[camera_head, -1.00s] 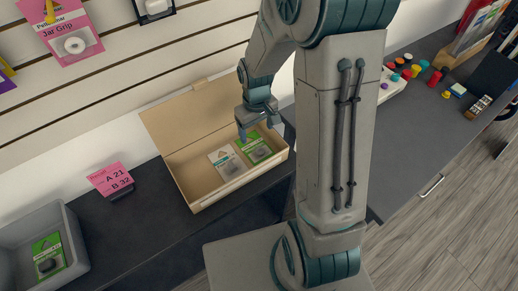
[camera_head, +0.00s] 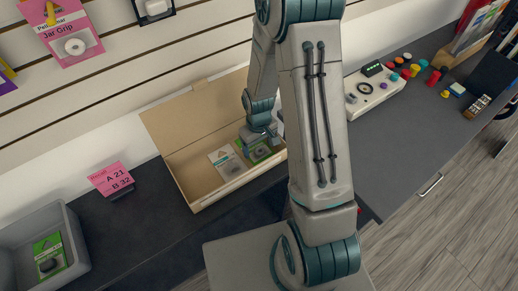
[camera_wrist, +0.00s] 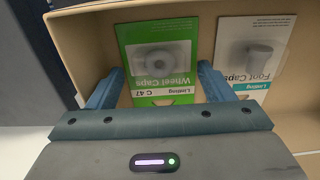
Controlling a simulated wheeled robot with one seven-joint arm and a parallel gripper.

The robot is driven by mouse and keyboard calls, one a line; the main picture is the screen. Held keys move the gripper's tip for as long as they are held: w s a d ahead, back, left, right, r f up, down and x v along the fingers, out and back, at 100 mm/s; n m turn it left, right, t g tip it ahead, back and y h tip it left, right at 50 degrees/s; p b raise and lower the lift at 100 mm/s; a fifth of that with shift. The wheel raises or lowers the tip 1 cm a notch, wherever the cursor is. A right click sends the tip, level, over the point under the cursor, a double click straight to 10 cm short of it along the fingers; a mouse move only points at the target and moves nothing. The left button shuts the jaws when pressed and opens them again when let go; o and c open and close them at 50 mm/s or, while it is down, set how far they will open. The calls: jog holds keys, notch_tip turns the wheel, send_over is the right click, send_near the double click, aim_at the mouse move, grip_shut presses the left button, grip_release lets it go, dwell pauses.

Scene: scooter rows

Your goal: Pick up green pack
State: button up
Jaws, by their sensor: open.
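The green pack (camera_wrist: 158,62), labelled "Wheel Caps" and "C 47", lies in an open cardboard box (camera_head: 192,176). In the head view the green pack (camera_head: 262,152) is partly hidden by my gripper (camera_head: 260,143). In the wrist view my gripper (camera_wrist: 160,88) is open, with one blue finger on each side of the green pack's lower part. I cannot tell whether the fingers touch it. A white pack (camera_wrist: 250,55) labelled "Foot Caps" lies beside it in the box; it also shows in the head view (camera_head: 227,163).
A grey bin (camera_head: 75,235) at the left holds another green pack (camera_head: 49,256). A pink sign (camera_head: 110,178) stands on the dark counter. The box walls rise around the packs. A white control panel (camera_head: 376,90) and coloured knobs (camera_head: 405,70) are at the right.

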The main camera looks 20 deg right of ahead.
jog(key=shift+c, duration=0.3)
jog(key=c, duration=1)
jog(key=shift+r, duration=0.15)
